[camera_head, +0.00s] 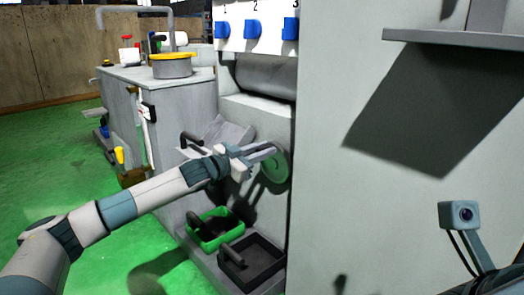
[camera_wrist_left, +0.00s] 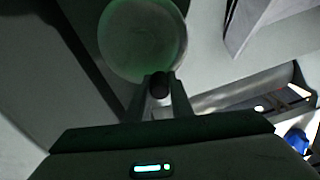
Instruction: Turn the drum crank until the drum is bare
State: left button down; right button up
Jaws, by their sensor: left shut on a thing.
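The drum crank shows as a round green disc (camera_head: 277,167) on the side of the grey machine. My left gripper (camera_head: 270,153) reaches the disc from the left. In the left wrist view its fingers are closed around the knob. A dark grey rounded surface, perhaps the drum (camera_head: 266,76), lies in the opening above; whether anything is wrapped on it I cannot tell. My right gripper is not in view.
A green bin (camera_head: 208,243) and a black bin (camera_head: 268,280) sit low below the crank. Blue numbered parts (camera_head: 253,29) line a white panel above. A grey cabinet (camera_head: 185,100) stands behind left. Green floor at left is open.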

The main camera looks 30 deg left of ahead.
pick_arm(q)
jog(key=shift+s+d+f+m, duration=0.15)
jog(key=shift+d+m, duration=0.2)
jog(key=shift+m, duration=0.35)
jog(key=shift+s+d+f+m, duration=0.1)
jog(key=shift+d+m, duration=0.25)
jog(key=shift+m, duration=0.35)
jog(key=c, duration=1.6)
grip_release()
jog(key=shift+r, duration=0.1)
jog(key=shift+s, duration=0.1)
jog(key=shift+p+v, duration=0.8)
jog(key=shift+v, duration=7.8)
